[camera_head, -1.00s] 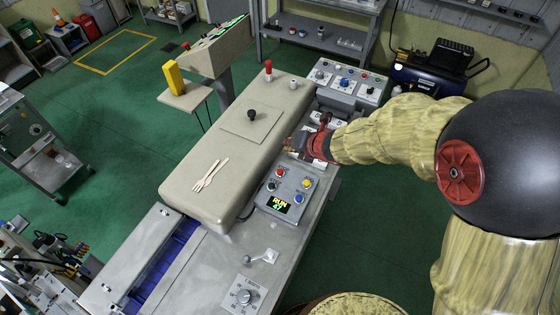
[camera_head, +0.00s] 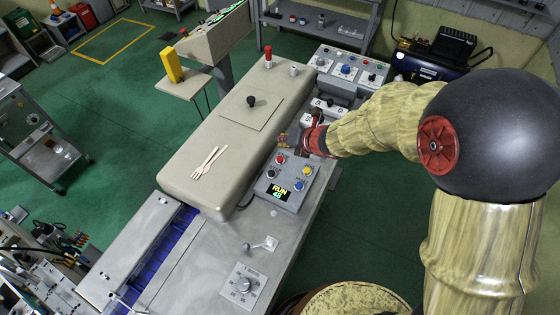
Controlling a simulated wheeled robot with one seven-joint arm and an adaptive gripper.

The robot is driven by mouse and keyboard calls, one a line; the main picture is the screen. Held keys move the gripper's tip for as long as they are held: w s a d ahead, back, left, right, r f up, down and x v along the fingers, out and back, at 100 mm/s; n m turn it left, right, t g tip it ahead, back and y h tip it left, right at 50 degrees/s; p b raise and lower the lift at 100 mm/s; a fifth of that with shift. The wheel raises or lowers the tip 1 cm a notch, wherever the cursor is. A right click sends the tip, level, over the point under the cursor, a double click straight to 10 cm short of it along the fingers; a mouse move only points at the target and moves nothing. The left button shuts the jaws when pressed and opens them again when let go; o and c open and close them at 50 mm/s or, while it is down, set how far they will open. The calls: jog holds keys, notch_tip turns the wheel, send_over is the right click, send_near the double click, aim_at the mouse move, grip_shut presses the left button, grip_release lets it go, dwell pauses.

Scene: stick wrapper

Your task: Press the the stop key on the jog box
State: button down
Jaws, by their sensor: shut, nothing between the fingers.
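The jog box (camera_head: 286,183) is a grey box on the machine's bed, beside the long beige cover. Its top has a red key (camera_head: 281,160) at the upper left, a yellow key (camera_head: 307,171) at the upper right, a black key (camera_head: 271,172) at the left and a blue key (camera_head: 299,185) at the right. I cannot read the key labels. Its display (camera_head: 280,191) reads RUN with a number below. My gripper (camera_head: 284,140) is red and dark, shut and empty, just behind the box's far edge, near the red key. Whether it touches anything is unclear.
A control panel (camera_head: 347,70) with knobs stands at the far end. A small lever (camera_head: 262,244) and a dial (camera_head: 244,286) lie in front of the box.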

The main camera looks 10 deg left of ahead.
aim_at(282, 158)
jog(key=shift+f+b, duration=2.15)
jog(key=shift+f, duration=0.65)
jog(key=shift+f+b, duration=0.4)
jog(key=shift+b, duration=0.05)
jog(key=shift+f+b, duration=0.45)
jog(key=shift+b, duration=0.05)
jog(key=shift+r, duration=0.15)
jog(key=shift+r+p, duration=0.8)
notch_tip(282, 158, up, 5)
jog(key=p, duration=0.4)
